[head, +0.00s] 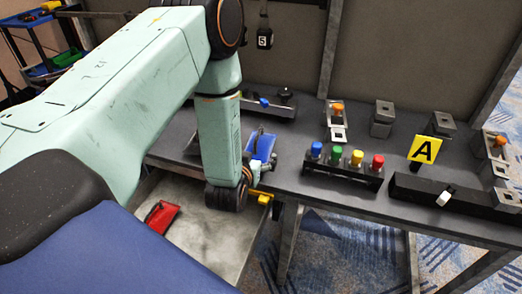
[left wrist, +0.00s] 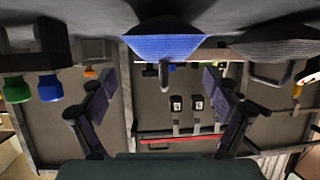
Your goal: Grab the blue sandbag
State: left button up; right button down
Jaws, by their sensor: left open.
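The blue sandbag (head: 262,146) lies on the dark table in the head view, just right of my left forearm. In the left wrist view, which looks upside down, the blue woven sandbag (left wrist: 165,46) shows at top centre with a dark strap or handle hanging in the picture below it. My left gripper (left wrist: 158,90) is open, its two dark fingers spread to either side and apart from the bag, with nothing between them. In the head view my left wrist hides most of the gripper. My right gripper is in neither view.
A red bag (head: 161,217) lies on a lower grey surface. Right of the blue bag stands a rack (head: 342,172) of blue, green, yellow and red pegs. A dark grey bag (left wrist: 268,48) is beside the blue one.

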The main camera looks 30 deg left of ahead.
aim_at(259, 144)
pick_arm(q)
jog(key=shift+x, duration=0.9)
jog(key=x, duration=0.2)
jog(key=b+x, duration=0.1)
jog(key=x, duration=0.1)
jog(key=shift+w+a+f, duration=0.1)
jog(key=shift+a+f, duration=0.05)
jog(key=shift+a, duration=0.3)
jog(key=shift+w+d, duration=0.1)
jog(key=shift+w, duration=0.15)
jog(key=c, duration=1.8)
jog(key=shift+w, duration=0.15)
grip_shut()
